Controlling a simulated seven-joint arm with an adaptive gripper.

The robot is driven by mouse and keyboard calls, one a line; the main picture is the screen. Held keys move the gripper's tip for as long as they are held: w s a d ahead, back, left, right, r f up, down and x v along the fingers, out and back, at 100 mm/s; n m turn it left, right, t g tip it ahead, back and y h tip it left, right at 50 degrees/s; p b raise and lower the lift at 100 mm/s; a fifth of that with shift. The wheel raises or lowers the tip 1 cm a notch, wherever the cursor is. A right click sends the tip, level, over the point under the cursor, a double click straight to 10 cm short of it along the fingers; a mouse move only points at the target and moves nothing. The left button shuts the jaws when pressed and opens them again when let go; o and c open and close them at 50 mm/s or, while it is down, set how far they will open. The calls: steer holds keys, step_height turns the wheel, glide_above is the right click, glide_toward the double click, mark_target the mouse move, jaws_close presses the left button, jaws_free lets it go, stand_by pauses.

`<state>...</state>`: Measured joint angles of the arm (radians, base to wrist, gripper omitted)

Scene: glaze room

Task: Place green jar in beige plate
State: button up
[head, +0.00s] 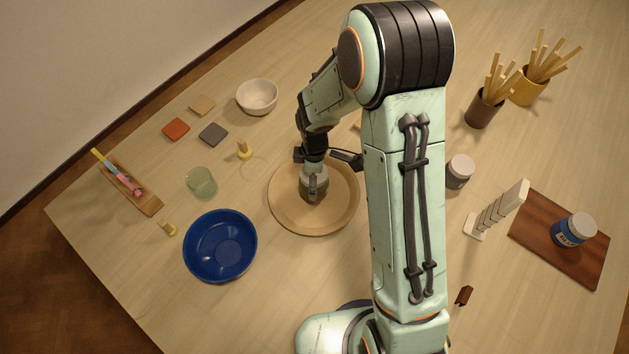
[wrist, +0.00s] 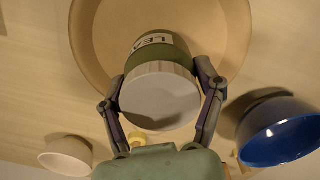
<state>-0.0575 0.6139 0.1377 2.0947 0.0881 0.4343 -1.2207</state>
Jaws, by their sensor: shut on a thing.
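The beige plate (head: 342,216) lies on the table in the middle of the head view; its rim also shows in the wrist view (wrist: 92,50). My gripper (head: 314,182) is over the plate. In the wrist view, my gripper (wrist: 160,100) is shut on the green jar (wrist: 172,48), with a finger on each side of its pale grey lid. The jar has a white label with dark letters and lies within the plate's outline. In the head view the jar (head: 312,193) is partly hidden by my gripper. I cannot tell whether its base touches the plate.
A blue bowl (head: 205,262) stands left of the plate, with a green glass cup (head: 201,183) behind it. A white bowl (head: 257,98) stands at the back. A grey-lidded jar (head: 459,172) and a blue jar (head: 570,232) on a brown board (head: 535,247) are at right.

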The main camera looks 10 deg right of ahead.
steer(key=shift+f, duration=1)
steer(key=shift+f, duration=0.15)
steer(key=o, duration=1.2)
